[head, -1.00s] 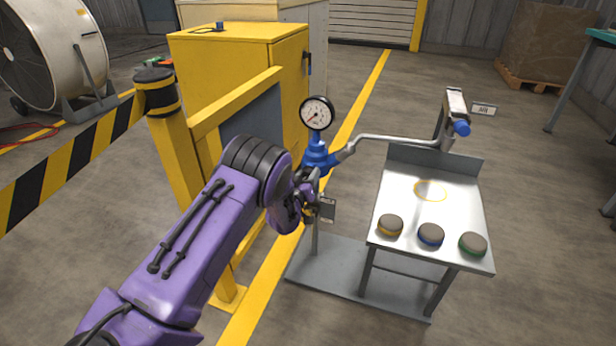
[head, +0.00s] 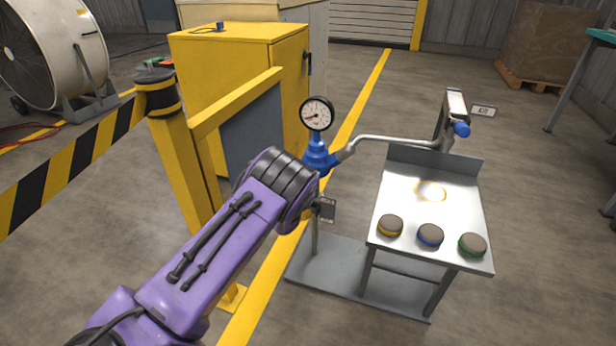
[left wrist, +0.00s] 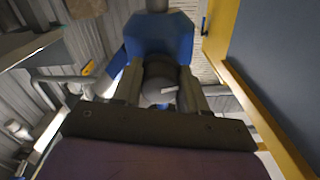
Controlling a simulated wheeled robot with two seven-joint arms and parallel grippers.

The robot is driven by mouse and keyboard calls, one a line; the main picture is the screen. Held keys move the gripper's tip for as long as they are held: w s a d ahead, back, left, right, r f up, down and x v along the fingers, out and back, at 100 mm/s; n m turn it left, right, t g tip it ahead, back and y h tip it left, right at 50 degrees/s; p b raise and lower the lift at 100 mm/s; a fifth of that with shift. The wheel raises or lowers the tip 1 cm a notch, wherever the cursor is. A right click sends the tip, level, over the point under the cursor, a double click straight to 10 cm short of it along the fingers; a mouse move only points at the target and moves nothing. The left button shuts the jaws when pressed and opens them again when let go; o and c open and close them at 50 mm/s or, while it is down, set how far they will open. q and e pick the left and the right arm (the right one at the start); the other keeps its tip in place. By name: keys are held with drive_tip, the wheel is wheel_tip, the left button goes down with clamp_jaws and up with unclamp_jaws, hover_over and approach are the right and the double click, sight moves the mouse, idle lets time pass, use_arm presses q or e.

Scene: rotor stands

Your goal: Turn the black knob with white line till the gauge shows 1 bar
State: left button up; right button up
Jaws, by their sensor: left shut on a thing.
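The black knob (left wrist: 158,72) with its white line shows in the left wrist view, in front of a blue valve body (left wrist: 172,34). The white line looks slightly tilted from level. My left gripper (left wrist: 160,86) is shut on the knob, one finger on each side. In the head view my purple left arm hides the gripper and the knob. The round white gauge (head: 316,114) stands on top of the blue valve body (head: 318,155). Its needle points to the left and slightly down; the numbers are too small to read. My right gripper is not in view.
A yellow post and frame (head: 180,150) stand close to the left of my arm. A metal table (head: 400,205) to the right carries yellow, blue and green-ringed buttons.

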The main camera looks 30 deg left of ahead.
use_arm(q)
drive_tip(key=shift+m, duration=1.1)
drive_tip(key=o, duration=1)
drive_tip(key=shift+o, duration=0.2)
drive_tip(key=shift+s+d, duration=0.1)
drive_tip(key=shift+s, duration=0.35)
drive_tip(key=p+v, duration=0.2)
drive_tip(key=v, duration=0.7)
drive_tip(key=shift+s, duration=0.35)
